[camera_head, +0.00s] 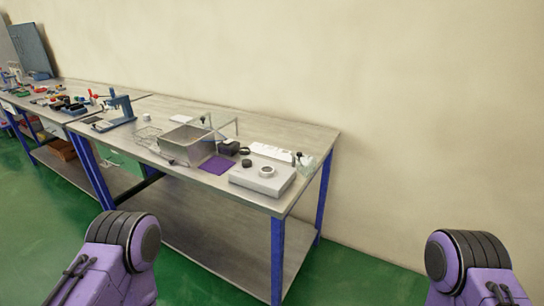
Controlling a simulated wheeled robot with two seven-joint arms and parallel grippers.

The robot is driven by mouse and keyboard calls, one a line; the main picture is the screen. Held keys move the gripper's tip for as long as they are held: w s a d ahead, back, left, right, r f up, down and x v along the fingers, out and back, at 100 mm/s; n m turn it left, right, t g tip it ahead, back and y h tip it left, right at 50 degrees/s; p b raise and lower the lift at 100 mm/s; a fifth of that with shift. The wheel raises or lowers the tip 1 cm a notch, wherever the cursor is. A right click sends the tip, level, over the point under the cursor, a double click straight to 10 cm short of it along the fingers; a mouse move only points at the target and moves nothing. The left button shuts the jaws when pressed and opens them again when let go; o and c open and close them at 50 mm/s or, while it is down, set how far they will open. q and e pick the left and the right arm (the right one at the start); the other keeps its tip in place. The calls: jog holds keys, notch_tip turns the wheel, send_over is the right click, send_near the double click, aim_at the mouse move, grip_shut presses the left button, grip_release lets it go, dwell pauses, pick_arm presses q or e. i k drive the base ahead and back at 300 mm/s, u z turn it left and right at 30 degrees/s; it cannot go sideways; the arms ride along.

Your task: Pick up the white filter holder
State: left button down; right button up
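A small white ring-shaped part (267,171), which looks like the white filter holder, sits on top of a light grey box (262,182) near the right end of the workbench. It is small in view, so its details are hard to tell. Only purple and black links of my two arms show at the bottom left and bottom right, well apart from the bench. Neither gripper is in view.
The workbench (291,134) has blue legs and a lower shelf. A metal bin (187,146), a purple mat (217,165), a dark ring (246,163) and a blue press (120,110) stand on it. Green floor (200,270) is clear before the bench.

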aim_at(267, 171)
jog(key=z, duration=0.05)
jog(key=i, duration=0.8)
jog(key=z, duration=2.25)
